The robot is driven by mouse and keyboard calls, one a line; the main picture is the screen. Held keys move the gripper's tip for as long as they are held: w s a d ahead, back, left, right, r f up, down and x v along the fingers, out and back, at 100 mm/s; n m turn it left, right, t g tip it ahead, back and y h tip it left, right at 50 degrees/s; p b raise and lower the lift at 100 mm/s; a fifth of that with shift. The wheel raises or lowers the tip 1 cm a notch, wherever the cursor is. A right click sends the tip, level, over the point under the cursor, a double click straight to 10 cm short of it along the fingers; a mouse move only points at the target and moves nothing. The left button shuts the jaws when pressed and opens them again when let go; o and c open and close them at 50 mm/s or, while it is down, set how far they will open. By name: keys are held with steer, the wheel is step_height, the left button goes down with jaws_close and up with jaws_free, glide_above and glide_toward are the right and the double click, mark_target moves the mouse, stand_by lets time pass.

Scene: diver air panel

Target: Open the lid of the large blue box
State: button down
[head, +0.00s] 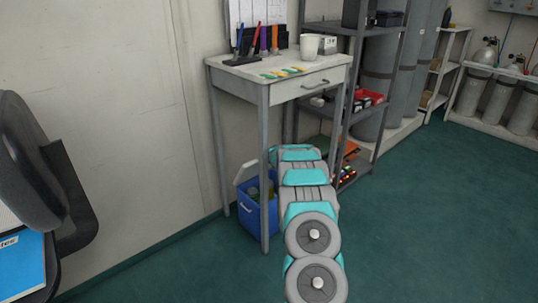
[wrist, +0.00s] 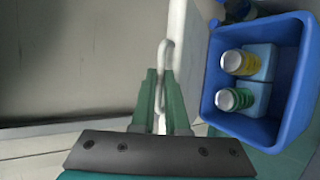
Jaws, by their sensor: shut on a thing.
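The large blue box (head: 248,213) stands on the floor under the small desk. In the wrist view the blue box (wrist: 288,100) is open at the top, with a yellow-labelled bottle (wrist: 240,63) and a green-labelled bottle (wrist: 235,99) inside. Its pale lid (head: 246,171) is raised and tilted up. In the wrist view the lid (wrist: 187,62) shows nearly edge-on, left of the box opening. My gripper (wrist: 159,76) is shut on the white lid handle (wrist: 164,52). In the head view my gripper is hidden behind the desk and my arm.
The desk (head: 290,82) stands over the box, its front leg (head: 264,175) close to the box and my arm. A pen holder and a white cup (head: 310,46) stand on it. A shelf rack (head: 365,115) is to the right. Open green floor (head: 430,220) lies at the right.

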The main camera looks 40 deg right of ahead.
steer(key=c, duration=0.9)
jaws_free()
steer(key=shift+s, duration=0.1)
steer(key=shift+b+v, duration=1.4)
steer(key=shift+v, duration=2.45)
